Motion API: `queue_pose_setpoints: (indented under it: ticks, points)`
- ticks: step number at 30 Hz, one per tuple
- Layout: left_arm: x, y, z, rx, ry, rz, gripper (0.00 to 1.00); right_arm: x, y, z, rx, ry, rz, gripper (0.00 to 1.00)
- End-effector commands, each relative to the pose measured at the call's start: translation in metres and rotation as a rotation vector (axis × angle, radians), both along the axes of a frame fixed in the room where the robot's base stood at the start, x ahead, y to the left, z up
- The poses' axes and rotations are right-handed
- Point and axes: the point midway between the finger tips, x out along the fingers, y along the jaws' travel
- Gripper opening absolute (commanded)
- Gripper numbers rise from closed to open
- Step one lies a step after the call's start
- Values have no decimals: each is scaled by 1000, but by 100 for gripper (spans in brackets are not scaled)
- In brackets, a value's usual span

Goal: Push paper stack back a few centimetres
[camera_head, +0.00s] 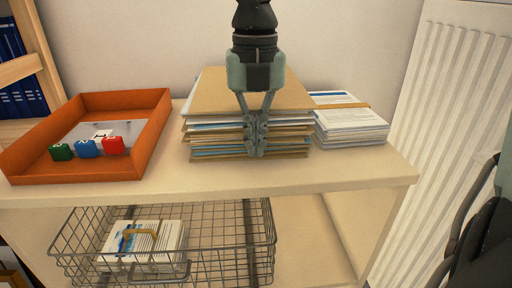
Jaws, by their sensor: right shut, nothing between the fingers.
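A tall stack of papers and tan folders (215,100) sits on the shelf top in the middle, with its front edges facing me. A lower stack of white paper (352,128) with a tan band lies just right of it. My right gripper (255,150) reaches down from the top of the picture. Its fingers are shut and empty, at the front face of the folder stack, and hide part of its middle. I cannot tell whether they touch it. My left gripper is not in view.
An orange tray (150,135) with green, blue and red blocks stands left of the folder stack. A wire basket (262,235) holding papers is on the shelf below. The wall (130,45) is behind, and a white radiator (440,110) stands at the right.

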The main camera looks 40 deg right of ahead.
Motion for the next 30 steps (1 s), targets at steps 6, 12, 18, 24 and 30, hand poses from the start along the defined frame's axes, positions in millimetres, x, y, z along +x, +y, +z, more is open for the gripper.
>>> queue_pose_setpoints:
  ticks: [6,12,18,24,30]
  points:
    - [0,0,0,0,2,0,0,2,-1,1,-2,-7,-2,0]
    - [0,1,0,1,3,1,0,3,-1,9,-3,-10,-4,0]
    - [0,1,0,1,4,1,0,3,-1,45,-3,-13,-4,0]
    - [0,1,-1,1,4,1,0,2,0,87,-3,-9,-2,0]
    - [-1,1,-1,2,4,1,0,0,0,114,-3,-4,-1,0]
